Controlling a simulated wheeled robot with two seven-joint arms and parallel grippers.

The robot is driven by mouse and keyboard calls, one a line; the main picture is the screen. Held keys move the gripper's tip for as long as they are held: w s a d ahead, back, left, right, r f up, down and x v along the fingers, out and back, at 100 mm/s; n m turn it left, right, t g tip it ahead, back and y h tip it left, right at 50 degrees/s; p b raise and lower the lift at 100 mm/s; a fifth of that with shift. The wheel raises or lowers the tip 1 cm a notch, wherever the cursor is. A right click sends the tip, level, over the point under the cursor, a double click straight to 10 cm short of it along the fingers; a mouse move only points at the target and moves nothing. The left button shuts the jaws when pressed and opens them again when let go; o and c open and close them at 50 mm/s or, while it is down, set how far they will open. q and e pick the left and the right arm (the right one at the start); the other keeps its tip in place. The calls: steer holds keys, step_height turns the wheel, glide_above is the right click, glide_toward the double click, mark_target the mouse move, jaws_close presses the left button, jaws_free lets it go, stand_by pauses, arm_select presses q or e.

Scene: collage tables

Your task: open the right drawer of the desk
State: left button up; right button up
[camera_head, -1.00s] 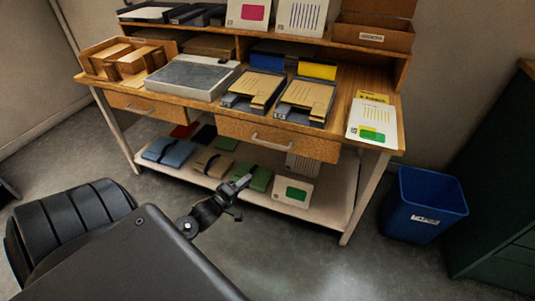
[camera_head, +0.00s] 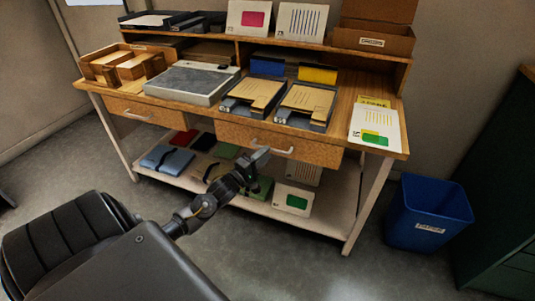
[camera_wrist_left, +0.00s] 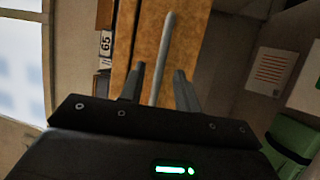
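The wooden desk (camera_head: 343,90) stands ahead with two drawers under its top. The right drawer (camera_head: 320,154) appears closed, with a pale bar handle (camera_head: 285,152) on its front. My left gripper (camera_head: 259,160) is at the left part of this handle. In the left wrist view, its two dark fingers (camera_wrist_left: 158,88) are apart, and the handle bar (camera_wrist_left: 165,45) runs between them in the picture. I cannot tell whether the fingers touch it. The drawer's wooden front (camera_wrist_left: 185,45) lies behind the bar. My right gripper is not in view.
The left drawer (camera_head: 125,107) also appears closed. Trays of folders (camera_head: 305,100) and a grey box (camera_head: 190,80) stand on the desktop. Folders (camera_head: 168,159) lie on the lower shelf (camera_head: 330,220). A blue bin (camera_head: 428,210) stands right; floor in front is clear.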

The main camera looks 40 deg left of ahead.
arm_select(q)
steer(key=shift+w+d+r, duration=0.1)
steer(key=shift+w+r, duration=0.05)
steer(key=shift+w, duration=0.95)
jaws_close()
